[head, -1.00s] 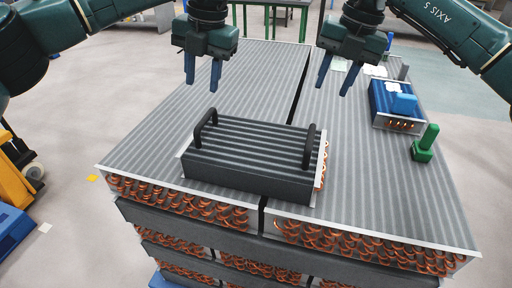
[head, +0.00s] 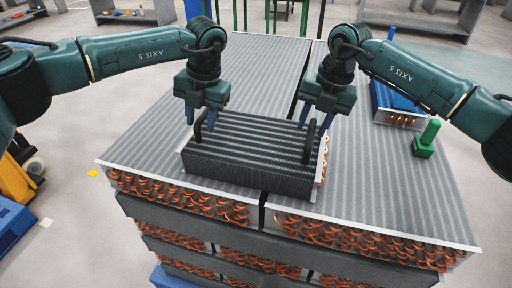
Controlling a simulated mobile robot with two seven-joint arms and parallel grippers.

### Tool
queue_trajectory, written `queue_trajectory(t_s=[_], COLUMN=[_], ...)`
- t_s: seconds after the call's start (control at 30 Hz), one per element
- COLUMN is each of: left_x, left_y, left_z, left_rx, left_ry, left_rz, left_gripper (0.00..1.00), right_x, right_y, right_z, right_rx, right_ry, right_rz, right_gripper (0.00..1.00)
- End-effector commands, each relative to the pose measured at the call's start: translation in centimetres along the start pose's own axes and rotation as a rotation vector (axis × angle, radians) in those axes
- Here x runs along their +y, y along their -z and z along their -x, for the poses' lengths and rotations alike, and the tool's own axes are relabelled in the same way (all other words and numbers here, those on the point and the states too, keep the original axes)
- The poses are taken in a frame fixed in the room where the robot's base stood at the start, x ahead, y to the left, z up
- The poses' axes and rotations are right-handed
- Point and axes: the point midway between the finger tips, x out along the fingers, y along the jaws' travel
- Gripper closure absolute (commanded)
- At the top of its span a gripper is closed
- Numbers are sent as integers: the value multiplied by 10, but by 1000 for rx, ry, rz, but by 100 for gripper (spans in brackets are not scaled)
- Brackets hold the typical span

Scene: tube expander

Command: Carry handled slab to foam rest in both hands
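The handled slab (head: 250,160) is a dark grey ribbed block with a black upright handle at each end. It lies flat on the large ribbed coil stack. My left gripper (head: 201,118) is at the left handle (head: 198,134), pointing down, with its blue fingers apart around the handle's upper part. My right gripper (head: 314,118) is at the right handle (head: 309,148), fingers apart and close to the handle's top. Whether the fingers touch the handles cannot be told. I cannot make out a foam rest for certain.
The ribbed stack top (head: 390,195) is bare to the right of the slab. A green upright peg (head: 426,139) and a blue-topped finned block (head: 398,117), partly behind my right arm, stand at the right. A yellow cart (head: 15,182) is on the floor at left.

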Motion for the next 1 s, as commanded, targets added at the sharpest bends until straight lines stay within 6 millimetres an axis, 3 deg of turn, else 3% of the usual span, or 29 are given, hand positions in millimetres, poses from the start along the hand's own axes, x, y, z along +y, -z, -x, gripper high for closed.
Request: queue_trajectory(t_s=[0.43, 0.87, 1.0], left_x=[0, 0, 0], left_y=[0, 0, 0], left_z=[-9, -9, -8], left_rx=[-1, 0, 0], left_ry=[0, 0, -1], left_rz=[0, 0, 0], left_gripper=[63, 98, 100], right_x=[0, 0, 0], right_y=[0, 0, 0], right_z=[-9, -9, -9], right_rx=[0, 0, -1], right_ry=[0, 0, 0], right_rz=[0, 0, 0], right_gripper=[65, 100, 100])
